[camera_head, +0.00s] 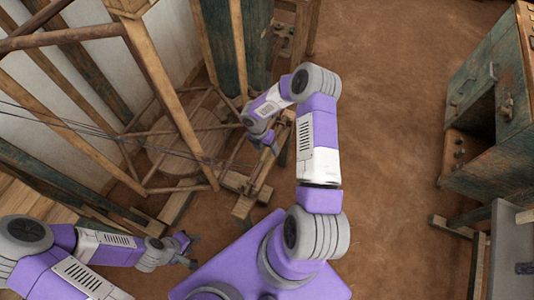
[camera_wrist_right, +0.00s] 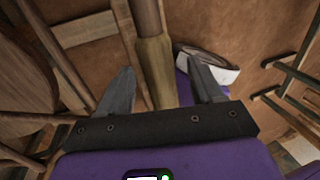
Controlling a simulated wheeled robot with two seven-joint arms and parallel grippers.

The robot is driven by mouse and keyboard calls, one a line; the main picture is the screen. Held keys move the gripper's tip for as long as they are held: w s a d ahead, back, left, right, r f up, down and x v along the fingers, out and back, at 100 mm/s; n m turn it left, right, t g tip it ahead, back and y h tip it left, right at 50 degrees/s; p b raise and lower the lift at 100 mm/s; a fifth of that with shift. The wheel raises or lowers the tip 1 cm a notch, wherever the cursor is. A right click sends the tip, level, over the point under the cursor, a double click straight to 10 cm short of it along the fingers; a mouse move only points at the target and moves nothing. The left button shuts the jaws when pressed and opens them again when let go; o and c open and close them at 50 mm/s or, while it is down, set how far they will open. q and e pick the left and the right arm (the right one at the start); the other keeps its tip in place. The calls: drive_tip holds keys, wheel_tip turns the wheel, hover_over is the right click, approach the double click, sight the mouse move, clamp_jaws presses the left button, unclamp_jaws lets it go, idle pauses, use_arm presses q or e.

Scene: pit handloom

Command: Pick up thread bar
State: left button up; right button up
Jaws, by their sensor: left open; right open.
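A round wooden bar (camera_wrist_right: 155,72), which may be the thread bar, runs between the fingers of my right gripper (camera_wrist_right: 160,66) in the right wrist view. The gripper is open, with a finger on each side of the bar; I cannot tell if either touches it. In the head view my right gripper (camera_head: 271,143) is over the small wooden parts at the loom's right end, and the bar is hard to make out there. My left gripper (camera_head: 189,252) is open and empty at the lower left, apart from the loom.
The wooden loom frame (camera_head: 155,80) with dark threads (camera_head: 75,125) fills the left side. A worn green cabinet (camera_head: 490,90) stands at the right, with a grey surface (camera_head: 510,250) below it. The brown floor (camera_head: 400,130) between is clear.

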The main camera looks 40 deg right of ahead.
clamp_jaws()
idle(0.4)
